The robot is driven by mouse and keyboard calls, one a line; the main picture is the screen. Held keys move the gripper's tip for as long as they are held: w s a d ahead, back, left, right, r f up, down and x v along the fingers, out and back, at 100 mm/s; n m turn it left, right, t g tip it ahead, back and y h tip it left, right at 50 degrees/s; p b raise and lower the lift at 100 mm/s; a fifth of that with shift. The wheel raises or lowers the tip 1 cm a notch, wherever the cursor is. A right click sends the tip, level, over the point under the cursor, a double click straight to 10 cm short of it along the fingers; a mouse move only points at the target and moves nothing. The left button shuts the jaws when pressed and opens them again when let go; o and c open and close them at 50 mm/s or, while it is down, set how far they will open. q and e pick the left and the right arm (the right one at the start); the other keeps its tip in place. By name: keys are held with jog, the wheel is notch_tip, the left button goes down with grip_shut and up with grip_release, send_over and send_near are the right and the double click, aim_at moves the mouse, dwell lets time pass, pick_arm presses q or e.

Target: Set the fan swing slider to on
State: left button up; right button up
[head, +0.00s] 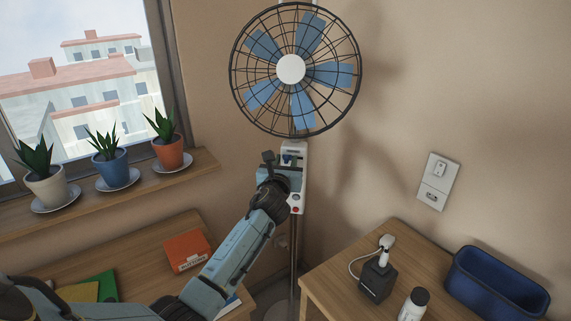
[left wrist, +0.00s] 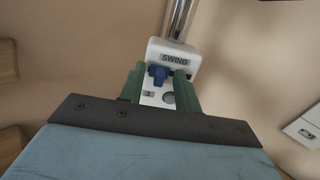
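The fan (head: 291,69) stands against the wall, with a white control box (head: 298,196) on its pole below the cage. In the left wrist view the box (left wrist: 180,50) carries a SWING label, with a blue slider knob (left wrist: 158,74) just under it. My left gripper (head: 288,159) is at the front of the box. In the left wrist view its green fingers (left wrist: 160,79) stand apart on either side of the blue knob. A narrow gap seems to show on each side, but contact is hard to tell. My right gripper is out of view.
A wooden table (head: 325,279) at right holds a dark charger block (head: 377,281), a white bottle (head: 413,304) and a blue bin (head: 495,285). A wall switch plate (head: 437,181) is above it. An orange box (head: 187,251) lies on the left desk; potted plants line the sill.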

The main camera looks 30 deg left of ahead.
aim_at(300, 157)
pick_arm(q)
jog(key=shift+w, duration=0.15)
jog(key=shift+c, duration=0.2)
grip_shut()
jog(key=shift+d, duration=0.1)
jog(key=shift+w+d, duration=0.3)
jog(key=shift+d, duration=0.45)
jog(key=shift+w+d, duration=0.3)
jog(key=shift+d, duration=0.45)
jog(key=shift+o, duration=0.2)
grip_release()
